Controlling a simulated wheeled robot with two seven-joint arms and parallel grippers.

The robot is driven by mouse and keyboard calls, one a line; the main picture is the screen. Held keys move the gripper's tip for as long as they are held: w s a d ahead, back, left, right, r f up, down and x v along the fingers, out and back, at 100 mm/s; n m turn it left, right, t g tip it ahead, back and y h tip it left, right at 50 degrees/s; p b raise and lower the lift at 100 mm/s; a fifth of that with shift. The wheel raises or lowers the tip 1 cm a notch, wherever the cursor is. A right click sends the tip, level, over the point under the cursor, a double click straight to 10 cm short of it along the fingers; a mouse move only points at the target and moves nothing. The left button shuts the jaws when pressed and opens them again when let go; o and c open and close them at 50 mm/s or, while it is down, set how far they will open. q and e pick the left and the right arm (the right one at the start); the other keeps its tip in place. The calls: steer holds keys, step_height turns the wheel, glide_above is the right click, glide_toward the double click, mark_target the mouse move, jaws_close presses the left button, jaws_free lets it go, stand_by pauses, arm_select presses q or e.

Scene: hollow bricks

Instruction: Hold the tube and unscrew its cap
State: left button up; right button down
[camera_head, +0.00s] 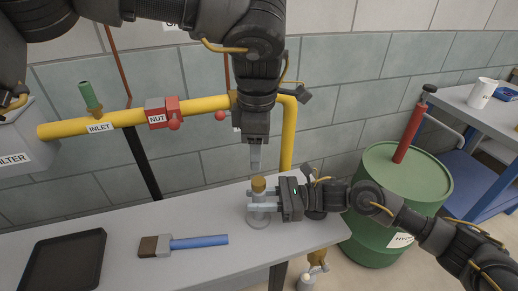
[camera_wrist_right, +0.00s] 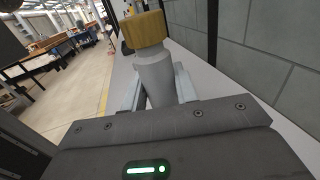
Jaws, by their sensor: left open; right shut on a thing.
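The grey tube stands upright on the bench with a brownish-yellow cap (camera_head: 258,185) on top. In the right wrist view the cap (camera_wrist_right: 145,30) sits on the tube (camera_wrist_right: 155,75). My right gripper (camera_head: 262,201) comes in from the right and is shut on the tube below the cap. Its fingers lie on both sides of the tube. My left gripper (camera_head: 255,158) points down above the cap, apart from it, with its jaws open and empty. The tube's lower part is partly hidden by the right fingers in the head view.
A brush with a blue handle (camera_head: 200,242) and a black tray (camera_head: 62,262) lie on the grey bench (camera_head: 190,275). A yellow pipe (camera_head: 205,103) with a red nut (camera_head: 157,113) runs behind. A green drum (camera_head: 405,172) stands on the right.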

mark_target(259, 181)
arm_select(q)
steer(key=m, duration=0.7)
steer(key=shift+s+d+f+m, duration=0.1)
steer(key=shift+d+m, duration=0.05)
steer(key=shift+m, duration=0.15)
steer(key=m, duration=0.6)
steer(key=shift+f, duration=4)
